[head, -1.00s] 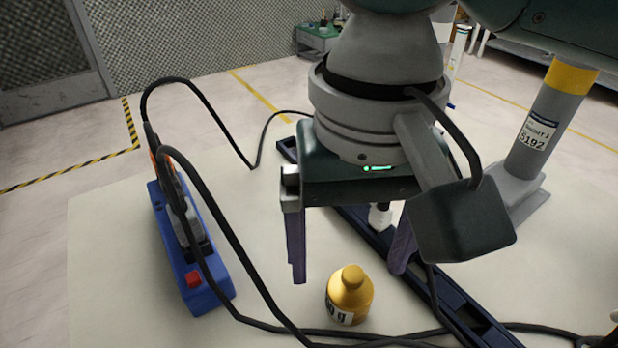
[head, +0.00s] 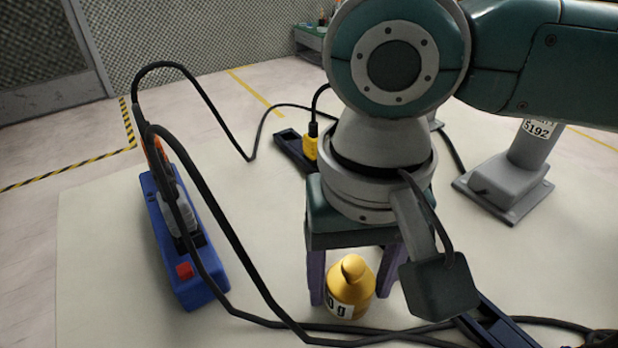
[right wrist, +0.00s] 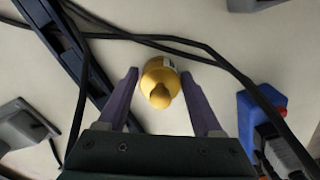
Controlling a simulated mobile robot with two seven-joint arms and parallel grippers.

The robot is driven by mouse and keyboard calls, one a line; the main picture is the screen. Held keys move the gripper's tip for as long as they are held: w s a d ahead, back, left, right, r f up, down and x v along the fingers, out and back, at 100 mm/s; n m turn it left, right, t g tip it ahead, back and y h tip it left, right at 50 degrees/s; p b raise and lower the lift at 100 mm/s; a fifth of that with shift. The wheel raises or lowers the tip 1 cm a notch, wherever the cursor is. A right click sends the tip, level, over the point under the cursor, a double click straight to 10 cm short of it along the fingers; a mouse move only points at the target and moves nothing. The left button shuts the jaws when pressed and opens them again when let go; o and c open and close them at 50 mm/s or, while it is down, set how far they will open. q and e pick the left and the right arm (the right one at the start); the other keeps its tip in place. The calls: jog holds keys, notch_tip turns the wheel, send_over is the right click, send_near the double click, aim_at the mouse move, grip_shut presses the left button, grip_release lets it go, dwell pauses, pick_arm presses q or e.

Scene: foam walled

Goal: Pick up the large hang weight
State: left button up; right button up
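The large hang weight (head: 348,290) is a yellow-gold, bottle-shaped weight with a knob on top and a white label whose visible end reads "0 g". It stands upright on the pale tabletop. My right gripper (head: 350,285) is above it, pointing down, with its purple fingers apart. In the right wrist view the weight (right wrist: 160,84) lies between the fingertips of the open gripper (right wrist: 161,75), with a gap on each side. My left gripper is not in view.
A blue device with a red button (head: 192,262) stands to the left. Black cables (head: 235,225) loop from it and run past the weight's front. A dark rail (head: 490,322) crosses the table behind and to the right. A grey post base (head: 505,190) stands at right.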

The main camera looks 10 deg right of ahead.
grip_shut()
dwell(0.3)
dwell(0.3)
